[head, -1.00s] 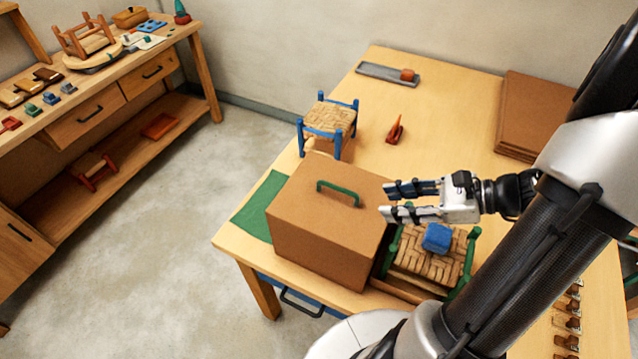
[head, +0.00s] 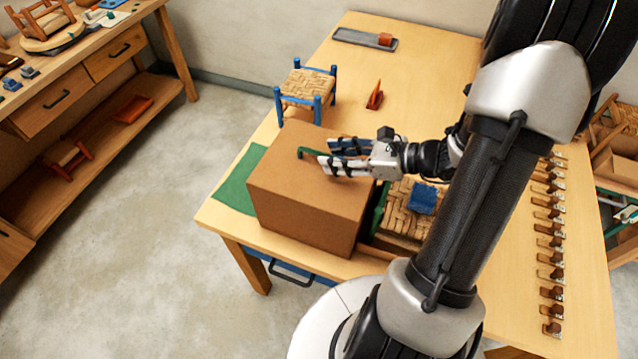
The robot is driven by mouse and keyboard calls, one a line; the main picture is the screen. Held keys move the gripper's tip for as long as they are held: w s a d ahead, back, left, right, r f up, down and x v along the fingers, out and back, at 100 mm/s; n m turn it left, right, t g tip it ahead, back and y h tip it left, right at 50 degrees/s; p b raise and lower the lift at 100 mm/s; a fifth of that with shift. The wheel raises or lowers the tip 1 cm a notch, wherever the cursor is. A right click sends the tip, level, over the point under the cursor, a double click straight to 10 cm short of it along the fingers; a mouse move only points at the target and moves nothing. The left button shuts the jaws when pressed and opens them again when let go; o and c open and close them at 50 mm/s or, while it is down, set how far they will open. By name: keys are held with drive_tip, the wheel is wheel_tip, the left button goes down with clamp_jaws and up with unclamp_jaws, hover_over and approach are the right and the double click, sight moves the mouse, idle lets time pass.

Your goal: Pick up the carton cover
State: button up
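The carton cover (head: 309,209) is a brown box shape standing on the near left part of the table, partly over a green mat. Its green handle (head: 302,153) is on its top face; the right part of the handle is hidden behind my gripper. My gripper (head: 326,157) comes from the right with its fingers pointing left. The two fingers are apart, at the right end of the handle. I cannot tell whether the handle lies between them or whether they touch it.
A woven green-framed stool (head: 401,220) with a blue block (head: 423,199) on it stands just right of the cover. A blue stool (head: 305,86), an orange-red tool (head: 374,96) and a grey tray (head: 352,37) are farther back. Several brown clamps (head: 552,262) line the right edge.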

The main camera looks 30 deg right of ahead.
sight(319, 153)
drive_tip(key=b+x, duration=0.1)
drive_tip(key=x, duration=0.4)
drive_tip(key=shift+w+d+r, duration=0.1)
drive_tip(key=shift+w+r, duration=0.05)
drive_tip(key=shift+w, duration=0.1)
drive_tip(key=shift+c, duration=0.4)
clamp_jaws()
drive_tip(key=shift+r, duration=0.1)
